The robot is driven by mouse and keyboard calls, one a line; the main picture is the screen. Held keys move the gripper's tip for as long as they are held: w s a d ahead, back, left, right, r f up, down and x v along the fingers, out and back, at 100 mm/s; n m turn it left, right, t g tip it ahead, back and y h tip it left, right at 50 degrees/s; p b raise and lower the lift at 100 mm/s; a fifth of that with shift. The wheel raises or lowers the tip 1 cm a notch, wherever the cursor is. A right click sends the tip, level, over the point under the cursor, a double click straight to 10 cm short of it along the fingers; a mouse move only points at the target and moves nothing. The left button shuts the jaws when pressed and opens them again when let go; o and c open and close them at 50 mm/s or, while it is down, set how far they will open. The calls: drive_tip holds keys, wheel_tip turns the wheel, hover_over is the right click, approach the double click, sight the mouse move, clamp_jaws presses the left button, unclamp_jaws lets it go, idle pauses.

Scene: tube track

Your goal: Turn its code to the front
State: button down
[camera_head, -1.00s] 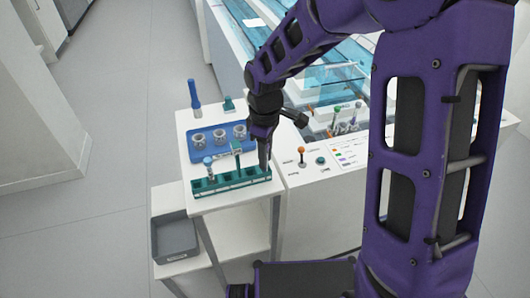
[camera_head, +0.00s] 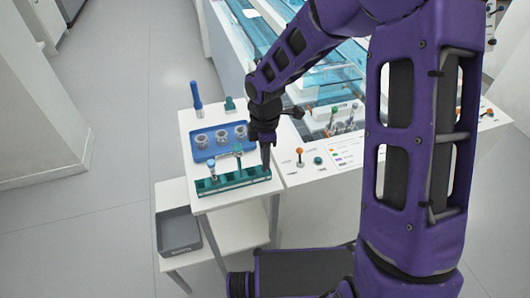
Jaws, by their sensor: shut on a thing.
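A teal tube rack (camera_head: 232,184) stands along the front edge of a small white table. A tube with a blue cap (camera_head: 211,164) stands at its left part, and another with a dark teal cap (camera_head: 237,149) stands near its middle. My gripper (camera_head: 266,162) points down at the rack's right end, shut on what seems to be a tube there. The fingers hide nearly all of that tube. No code can be made out on any tube from here.
Behind the rack is a blue tray (camera_head: 221,140) with several round holders. A blue upright object (camera_head: 197,98) stands at the back left. A grey bin (camera_head: 178,231) sits on a lower shelf. A white counter with small knobs (camera_head: 299,152) lies to the right.

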drive_tip(key=shift+r+n+p, duration=0.1)
drive_tip(key=shift+n+p, duration=2.4)
drive_tip(key=shift+n, duration=2)
drive_tip(key=n, duration=0.2)
drive_tip(key=shift+n, duration=0.3)
drive_tip(key=shift+f, duration=0.25)
drive_tip(key=c, duration=0.7)
unclamp_jaws()
drive_tip(key=shift+o, duration=0.2)
drive_tip(key=shift+r, duration=0.1)
wheel_tip(320, 180, up, 17)
drive_tip(key=shift+r, duration=0.15)
